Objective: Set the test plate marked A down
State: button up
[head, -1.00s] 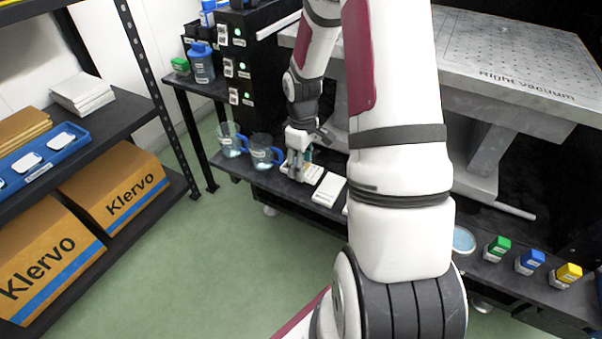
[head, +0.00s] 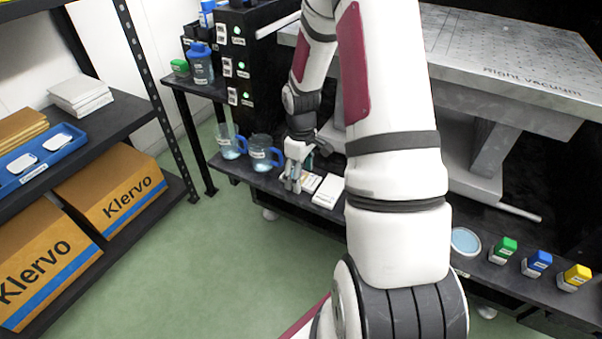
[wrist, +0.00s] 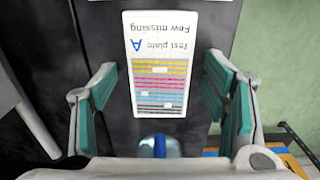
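The test plate marked A (wrist: 158,62) is a white card with a blue A, the words "Few missing" and yellow, magenta, blue and black stripes. It lies flat on the black shelf (head: 240,175). In the head view the plate (head: 312,183) shows just right of my gripper (head: 292,184), partly hidden by it. In the wrist view my gripper (wrist: 165,100) is open, with its green-padded fingers spread wide on either side of the plate. I see a gap between each finger and the plate's edges. Nothing is held.
Two blue-handled jugs (head: 262,153) stand to the left. A round blue dish (head: 465,241) and green, blue and yellow bottles (head: 536,263) are at the right. Klervo boxes (head: 122,194) sit on the left rack. The green floor is clear.

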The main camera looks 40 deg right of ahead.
jog(key=s+a+r+p, duration=0.2)
jog(key=a+r, duration=0.1)
jog(key=r, duration=0.8)
jog(key=s+a+r+p, duration=0.2)
jog(key=a+r+p, duration=0.15)
jog(key=r, duration=0.75)
jog(key=s+a+r+m, duration=0.1)
jog(key=s+a+r, duration=0.2)
jog(key=s+a, duration=0.2)
jog(key=s+a+r+m, duration=0.1)
jog(key=s+a+r, duration=0.3)
jog(key=s, duration=0.7)
jog(key=s+a+r+m, duration=0.2)
jog(key=s+a+r, duration=0.2)
jog(key=s, duration=0.5)
jog(key=a, duration=0.2)
jog(key=shift+a+r+b, duration=0.15)
jog(key=shift+a+b, duration=0.2)
jog(key=shift+b, duration=0.05)
